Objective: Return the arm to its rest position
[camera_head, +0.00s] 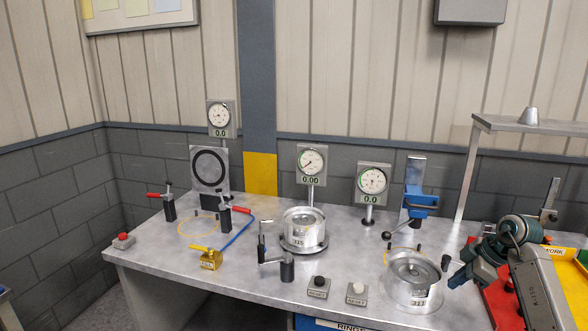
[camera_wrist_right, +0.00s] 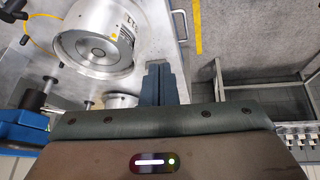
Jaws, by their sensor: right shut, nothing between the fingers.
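My right arm comes in from the right in the head view. Its gripper (camera_head: 456,281) is over the right part of the metal table (camera_head: 345,235), just right of a silver cylindrical part (camera_head: 412,292). In the right wrist view the gripper's two fingers (camera_wrist_right: 159,82) are together with nothing between them. A silver cylinder (camera_wrist_right: 95,45) lies to the left of the fingers there, apart from them. My left gripper does not show.
Another silver cylinder (camera_head: 303,229) stands mid-table. Dial gauges (camera_head: 311,160) rise behind. Toggle clamps (camera_head: 170,207), a blue stand (camera_head: 418,203) and push buttons (camera_head: 357,293) stand around. A red panel (camera_head: 500,300) lies under my right arm. A grey shelf (camera_head: 555,126) is at back right.

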